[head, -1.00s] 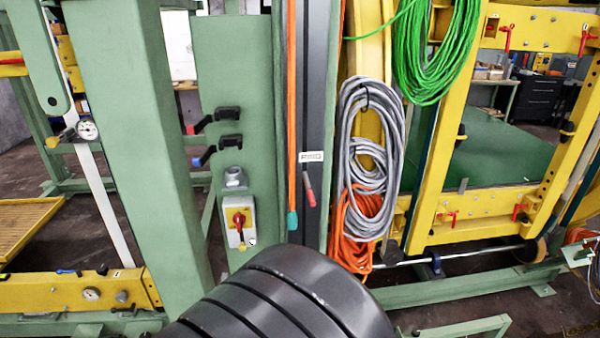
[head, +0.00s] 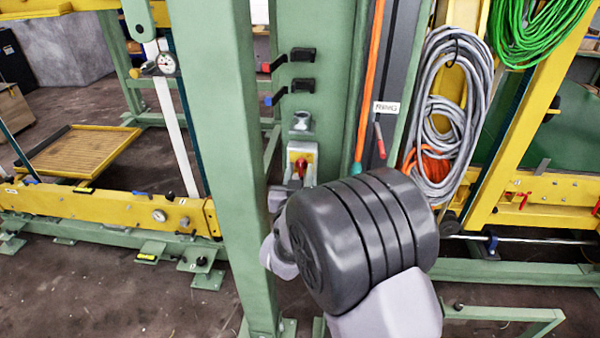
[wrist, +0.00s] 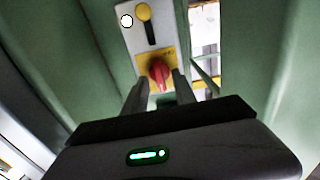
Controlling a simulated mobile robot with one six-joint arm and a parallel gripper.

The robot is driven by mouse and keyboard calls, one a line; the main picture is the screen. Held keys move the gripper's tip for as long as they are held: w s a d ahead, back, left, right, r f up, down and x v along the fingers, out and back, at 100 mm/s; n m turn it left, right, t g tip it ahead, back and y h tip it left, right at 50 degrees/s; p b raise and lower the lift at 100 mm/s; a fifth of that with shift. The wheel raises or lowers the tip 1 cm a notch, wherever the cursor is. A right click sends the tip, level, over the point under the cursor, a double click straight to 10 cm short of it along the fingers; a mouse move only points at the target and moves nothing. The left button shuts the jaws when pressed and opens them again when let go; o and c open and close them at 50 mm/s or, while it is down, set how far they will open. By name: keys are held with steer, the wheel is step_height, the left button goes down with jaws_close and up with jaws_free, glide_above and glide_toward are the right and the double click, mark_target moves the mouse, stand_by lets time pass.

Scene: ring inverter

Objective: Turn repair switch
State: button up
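The repair switch is a red rotary knob (wrist: 158,74) on a yellow plate, on a light grey box mounted on a green post. In the head view the red knob (head: 302,165) shows just above my gripper (head: 293,185), and the lower box is hidden by my arm. In the wrist view my gripper (wrist: 161,82) is open, with one finger on each side of the knob's near end. I cannot tell whether the fingers touch the knob. A yellow button-like part (wrist: 144,12) on a black strip is on the same box.
A green upright (head: 215,150) stands close left of my gripper. Two black handles (head: 302,55) sit above the switch. An orange hose (head: 370,80) and a coiled grey cable (head: 450,110) hang to the right. A yellow beam (head: 110,210) lies at left.

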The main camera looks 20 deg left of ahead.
jaws_close()
steer(key=shift+n, duration=0.3)
steer(key=shift+a+f+n+b, duration=0.1)
steer(key=shift+n+b, duration=0.55)
steer(key=shift+n, duration=0.45)
steer(key=n, duration=0.3)
steer(key=shift+n, duration=0.3)
steer(key=n+p, duration=0.1)
steer(key=n, duration=1)
steer(key=shift+a+f+p, duration=0.15)
steer(key=shift+p, duration=0.2)
steer(key=shift+n, duration=0.4)
